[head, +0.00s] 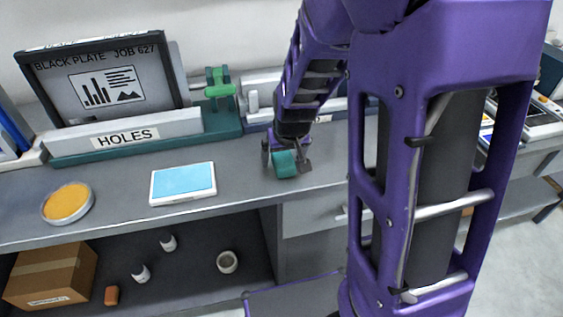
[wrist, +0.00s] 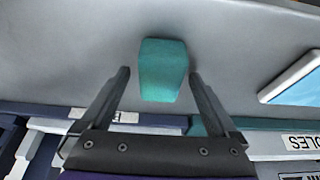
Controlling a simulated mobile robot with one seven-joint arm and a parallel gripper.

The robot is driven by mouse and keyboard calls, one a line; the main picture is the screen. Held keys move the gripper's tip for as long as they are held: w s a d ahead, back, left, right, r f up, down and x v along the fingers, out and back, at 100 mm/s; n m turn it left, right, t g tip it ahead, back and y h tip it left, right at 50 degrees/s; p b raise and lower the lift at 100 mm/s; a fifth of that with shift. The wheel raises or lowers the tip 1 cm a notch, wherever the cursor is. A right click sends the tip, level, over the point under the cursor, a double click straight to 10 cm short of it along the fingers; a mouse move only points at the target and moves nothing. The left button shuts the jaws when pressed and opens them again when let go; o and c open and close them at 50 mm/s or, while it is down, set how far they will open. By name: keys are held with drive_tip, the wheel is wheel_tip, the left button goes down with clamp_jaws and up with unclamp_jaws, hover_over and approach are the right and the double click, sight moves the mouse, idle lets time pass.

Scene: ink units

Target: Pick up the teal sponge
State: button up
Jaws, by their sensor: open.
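The teal sponge (head: 285,163) lies on the grey counter, right of the blue-topped pad in the head view. My gripper (head: 286,162) is down at the counter around it, with one finger on each side. In the wrist view the sponge (wrist: 162,70) shows between and just beyond the tips of my open gripper (wrist: 160,76). A narrow gap shows on both sides of it, the right finger being nearer. The fingers do not appear to press on the sponge.
A white pad with a blue top (head: 183,183) and a round orange dish (head: 67,203) lie to the left. A "HOLES" block (head: 125,135) and black-framed plate (head: 100,80) stand behind. The counter (head: 240,185) between pad and gripper is clear. A lower shelf holds a cardboard box (head: 52,275).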

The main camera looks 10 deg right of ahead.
sight(283, 157)
drive_tip(key=shift+r, duration=0.1)
drive_tip(key=shift+s, duration=0.1)
drive_tip(key=c, duration=1.4)
wheel_tip(283, 157, up, 10)
drive_tip(key=shift+p, duration=1.05)
